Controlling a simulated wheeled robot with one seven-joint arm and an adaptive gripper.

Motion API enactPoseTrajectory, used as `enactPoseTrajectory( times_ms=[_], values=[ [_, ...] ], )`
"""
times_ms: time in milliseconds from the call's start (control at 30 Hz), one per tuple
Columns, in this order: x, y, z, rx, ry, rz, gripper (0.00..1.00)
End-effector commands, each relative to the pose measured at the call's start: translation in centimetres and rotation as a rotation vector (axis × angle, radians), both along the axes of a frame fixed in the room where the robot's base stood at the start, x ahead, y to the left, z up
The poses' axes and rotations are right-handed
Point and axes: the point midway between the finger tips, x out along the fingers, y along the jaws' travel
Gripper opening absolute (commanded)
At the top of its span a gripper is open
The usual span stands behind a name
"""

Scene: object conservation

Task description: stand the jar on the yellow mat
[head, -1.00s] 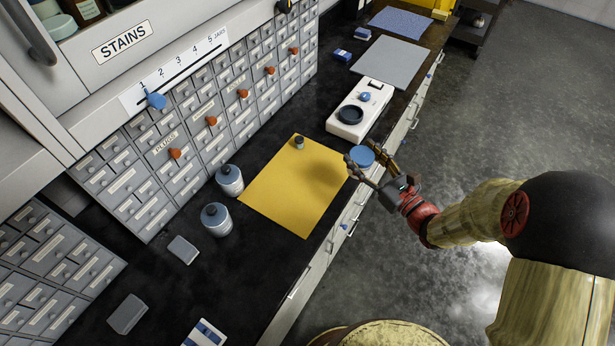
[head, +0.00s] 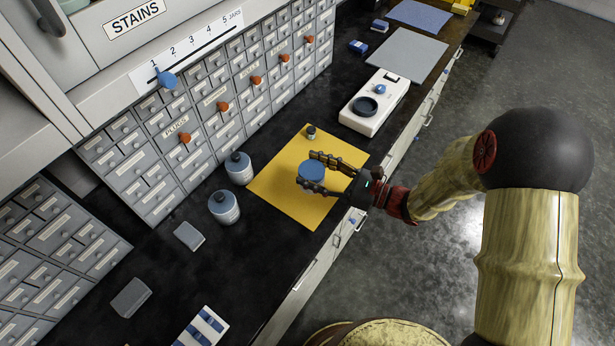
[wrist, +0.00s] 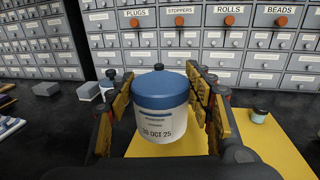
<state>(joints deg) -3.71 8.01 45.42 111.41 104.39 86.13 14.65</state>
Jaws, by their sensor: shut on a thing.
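The jar (head: 311,171) has a blue lid. In the wrist view the jar (wrist: 161,108) is upright, with a pale body and a label reading 30 OCT 25. My gripper (head: 307,171) reaches in from the right and is shut around the jar's sides, one finger on each side. The yellow mat (head: 287,198) lies on the black counter below the jar. I cannot tell whether the jar's base touches the mat.
A small dark-capped jar (head: 311,132) stands at the mat's back corner. Drawer cabinets line the counter's left. The mat's front part is clear.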

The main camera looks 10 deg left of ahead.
Motion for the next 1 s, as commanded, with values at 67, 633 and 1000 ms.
enactPoseTrajectory(
  times_ms=[67, 633, 1000],
  values=[
    [1.1, 0.7, -1.9, 0.001, 0.003, 0.002, 0.20],
    [4.4, 2.5, -7.2, 0.000, 0.002, -0.001, 0.20],
    [4.4, 2.5, -8.9, 0.001, -0.001, -0.001, 0.20]
  ],
)
